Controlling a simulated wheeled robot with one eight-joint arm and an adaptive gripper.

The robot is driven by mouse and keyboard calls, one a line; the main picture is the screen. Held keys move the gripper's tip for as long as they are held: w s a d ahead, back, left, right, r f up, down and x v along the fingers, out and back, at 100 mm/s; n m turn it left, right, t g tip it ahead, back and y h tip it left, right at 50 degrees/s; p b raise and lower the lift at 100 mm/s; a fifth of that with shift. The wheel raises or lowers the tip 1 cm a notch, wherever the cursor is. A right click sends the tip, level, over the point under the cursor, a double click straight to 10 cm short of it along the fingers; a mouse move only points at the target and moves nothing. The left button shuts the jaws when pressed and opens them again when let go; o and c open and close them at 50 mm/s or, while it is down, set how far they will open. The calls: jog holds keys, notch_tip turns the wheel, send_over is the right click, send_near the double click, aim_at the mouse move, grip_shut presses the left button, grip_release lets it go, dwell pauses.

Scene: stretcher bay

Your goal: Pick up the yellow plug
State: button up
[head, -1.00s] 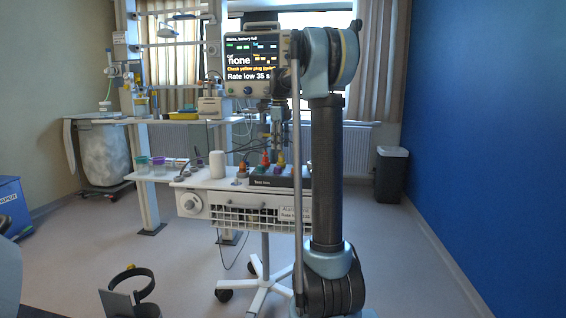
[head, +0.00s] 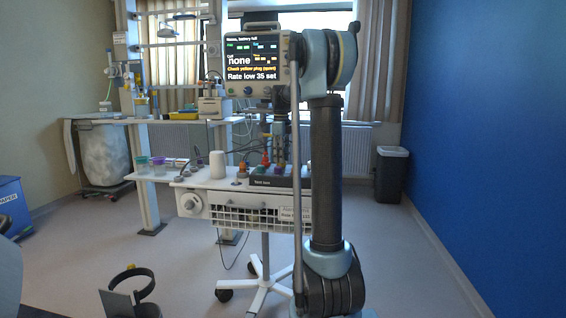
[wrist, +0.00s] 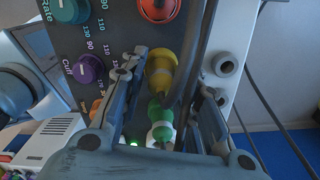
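The yellow plug (wrist: 160,72) is in the wrist view, upper middle, between the fingers of my gripper (wrist: 172,85). The left finger is close beside it; I cannot tell whether it touches. A gap shows towards the right finger, and a dark cable crosses in front of the plug's right side. A green plug or cap (wrist: 160,125) sits nearer my palm, also between the fingers. In the head view, my gripper (head: 279,150) points down over the coloured plugs and knobs of the test box (head: 272,182), and the yellow plug is hard to make out there.
In the wrist view are a teal Rate knob (wrist: 70,8), a purple Cuff knob (wrist: 83,69), a red knob (wrist: 158,8) and an empty round socket (wrist: 226,64).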

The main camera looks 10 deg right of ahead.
grip_shut()
notch_tip(320, 180, up, 10)
jog(key=shift+f, duration=3.5)
